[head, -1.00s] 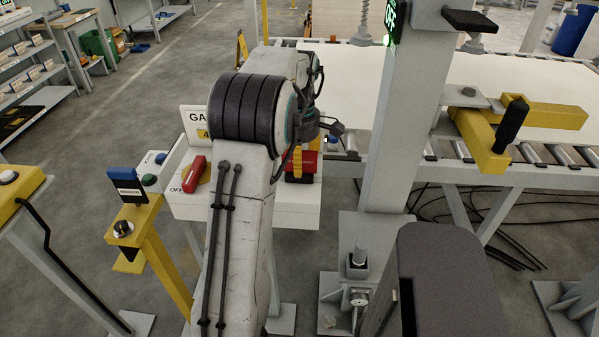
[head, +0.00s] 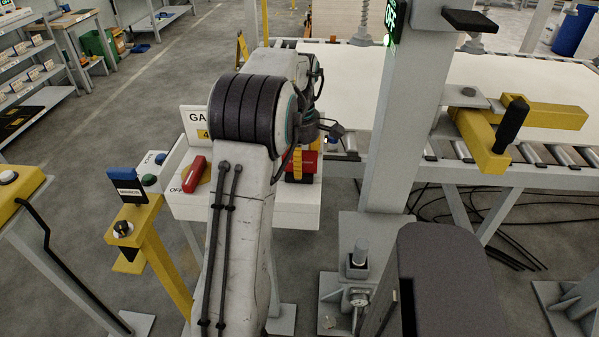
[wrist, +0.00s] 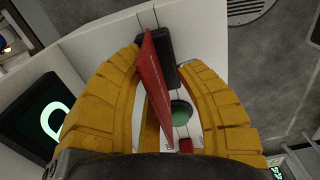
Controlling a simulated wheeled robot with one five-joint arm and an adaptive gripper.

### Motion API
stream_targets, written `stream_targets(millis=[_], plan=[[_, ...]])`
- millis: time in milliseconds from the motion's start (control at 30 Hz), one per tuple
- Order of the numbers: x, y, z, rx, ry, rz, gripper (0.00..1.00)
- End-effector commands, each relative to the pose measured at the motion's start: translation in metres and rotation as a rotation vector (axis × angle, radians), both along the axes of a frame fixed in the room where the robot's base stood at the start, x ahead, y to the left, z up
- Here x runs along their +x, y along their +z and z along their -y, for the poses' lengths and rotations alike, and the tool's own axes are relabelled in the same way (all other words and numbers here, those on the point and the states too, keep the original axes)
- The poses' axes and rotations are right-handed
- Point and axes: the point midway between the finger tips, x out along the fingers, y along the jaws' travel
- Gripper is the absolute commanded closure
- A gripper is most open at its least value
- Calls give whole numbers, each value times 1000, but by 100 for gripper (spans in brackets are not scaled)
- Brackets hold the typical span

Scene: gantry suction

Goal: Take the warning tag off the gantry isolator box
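The red warning tag (wrist: 152,90) stands nearly edge-on between the two yellow fingers of my gripper (wrist: 160,62) in the wrist view. It lies close to the left finger, with a gap to the right finger, so my gripper looks open around it; contact cannot be told. A black block (wrist: 168,55) shows just behind the tag. In the head view the white isolator box (head: 240,210) stands left of the gantry post, with a red handle (head: 195,175) at OFF. My gripper (head: 297,168) is at the box's right part, largely hidden by my arm.
The grey gantry post (head: 400,120) rises right beside my gripper. A roller conveyor with a white sheet (head: 330,78) lies behind. A yellow stand (head: 158,250) with a blue-topped sign (head: 125,180) is at the left. A green button (wrist: 181,112) shows between my fingers in the wrist view.

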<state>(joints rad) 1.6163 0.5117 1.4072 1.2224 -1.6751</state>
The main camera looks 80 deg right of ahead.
Motion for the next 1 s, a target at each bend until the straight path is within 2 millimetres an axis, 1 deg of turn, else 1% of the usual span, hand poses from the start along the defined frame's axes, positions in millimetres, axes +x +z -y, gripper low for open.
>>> stream_targets(millis=[33, 300, 400, 1000], plan=[[0, 0, 0, 0, 0, 0, 69], [0, 0, 0, 0, 0, 0, 93], [0, 0, 0, 0, 0, 0, 100], [0, 2, 0, 0, 0, 0, 100]])
